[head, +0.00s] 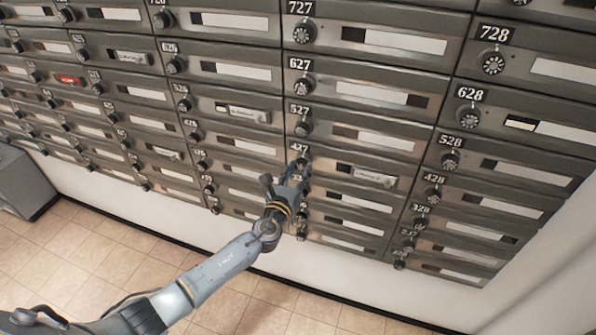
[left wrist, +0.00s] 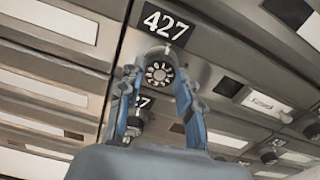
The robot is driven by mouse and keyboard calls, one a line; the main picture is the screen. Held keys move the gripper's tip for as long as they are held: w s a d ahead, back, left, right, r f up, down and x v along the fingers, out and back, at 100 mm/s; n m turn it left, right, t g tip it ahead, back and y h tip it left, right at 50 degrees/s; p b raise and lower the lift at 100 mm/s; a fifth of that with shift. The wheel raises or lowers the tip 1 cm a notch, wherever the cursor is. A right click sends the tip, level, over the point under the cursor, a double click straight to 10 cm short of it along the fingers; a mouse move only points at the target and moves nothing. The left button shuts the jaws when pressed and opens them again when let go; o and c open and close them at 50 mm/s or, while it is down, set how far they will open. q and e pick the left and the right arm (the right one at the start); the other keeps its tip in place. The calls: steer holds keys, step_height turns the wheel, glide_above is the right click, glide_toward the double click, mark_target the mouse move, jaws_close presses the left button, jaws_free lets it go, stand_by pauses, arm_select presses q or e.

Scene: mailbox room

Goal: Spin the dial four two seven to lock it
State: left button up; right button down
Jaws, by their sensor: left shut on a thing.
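The mailbox numbered 427 (head: 375,179) is in the middle of the wall of boxes in the head view. Its round dial (left wrist: 159,73) shows in the left wrist view, just below the white-on-black 427 plate (left wrist: 166,23). My left gripper (head: 297,170) reaches up to this dial from below. In the left wrist view, its two blue fingers (left wrist: 156,85) stand one on each side of the dial, closed around it. In the head view my gripper partly hides the dial. My right gripper is in neither view.
Rows of grey mailboxes with dials fill the wall. Dial 527 (head: 302,129) sits above, and another dial (left wrist: 134,124) is close below, partly behind my left finger. The tiled floor (head: 110,255) in front is clear. A grey box (head: 22,180) stands at the far left.

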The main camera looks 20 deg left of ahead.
arm_select(q)
steer(key=shift+f, duration=0.1)
steer(key=o, duration=1.2)
steer(key=shift+c, duration=0.2)
steer(key=shift+s, duration=0.1)
steer(key=s, duration=1.2)
steer(key=shift+a, duration=0.2)
steer(key=shift+w, duration=0.1)
